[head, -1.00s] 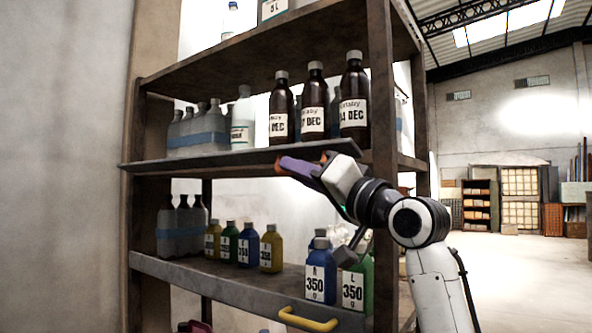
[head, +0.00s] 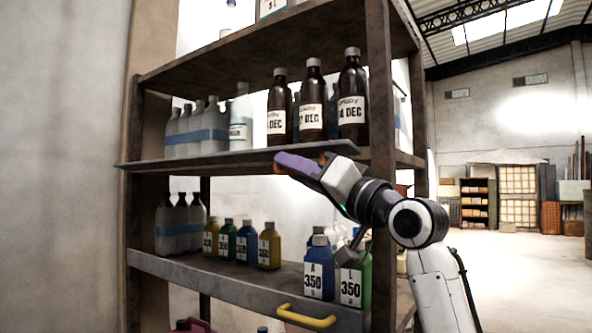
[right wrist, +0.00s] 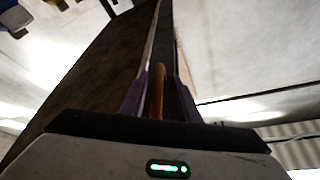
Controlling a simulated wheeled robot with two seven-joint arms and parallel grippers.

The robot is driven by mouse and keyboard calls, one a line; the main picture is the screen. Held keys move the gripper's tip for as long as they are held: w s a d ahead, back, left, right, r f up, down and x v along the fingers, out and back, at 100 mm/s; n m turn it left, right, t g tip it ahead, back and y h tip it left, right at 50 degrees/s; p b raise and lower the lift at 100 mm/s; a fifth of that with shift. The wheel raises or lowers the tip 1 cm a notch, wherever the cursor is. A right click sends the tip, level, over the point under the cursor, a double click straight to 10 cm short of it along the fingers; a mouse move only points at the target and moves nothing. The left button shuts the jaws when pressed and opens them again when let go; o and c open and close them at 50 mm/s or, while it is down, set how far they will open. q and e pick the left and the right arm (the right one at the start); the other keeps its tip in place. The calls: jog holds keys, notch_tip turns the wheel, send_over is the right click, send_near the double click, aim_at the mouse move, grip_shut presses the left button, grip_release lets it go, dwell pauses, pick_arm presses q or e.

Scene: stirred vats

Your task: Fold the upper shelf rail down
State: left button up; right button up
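The upper shelf rail (head: 190,161) is a thin grey plate along the front of the shelf that holds the brown bottles. It juts outward and lies almost flat, its front face seen very thinly. My right gripper (head: 296,164) is at the rail's right part, its purple fingers on either side of the orange handle, whose ends peep out beside them. In the right wrist view the orange handle (right wrist: 157,92) runs between the fingers, and they look closed around it. The rail's edge stretches away beyond them. My left gripper is not in view.
Brown bottles (head: 312,105) and pale bottles (head: 240,122) stand behind the upper rail. Below, the lower rail (head: 200,285) stands upright with a yellow handle (head: 306,318), with coloured bottles (head: 268,247) behind it. A wooden post (head: 382,120) stands close to my right arm.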

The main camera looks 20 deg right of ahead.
jog(key=shift+s, duration=0.1)
jog(key=b+v, duration=0.2)
jog(key=v, duration=0.8)
jog(key=shift+c, duration=0.5)
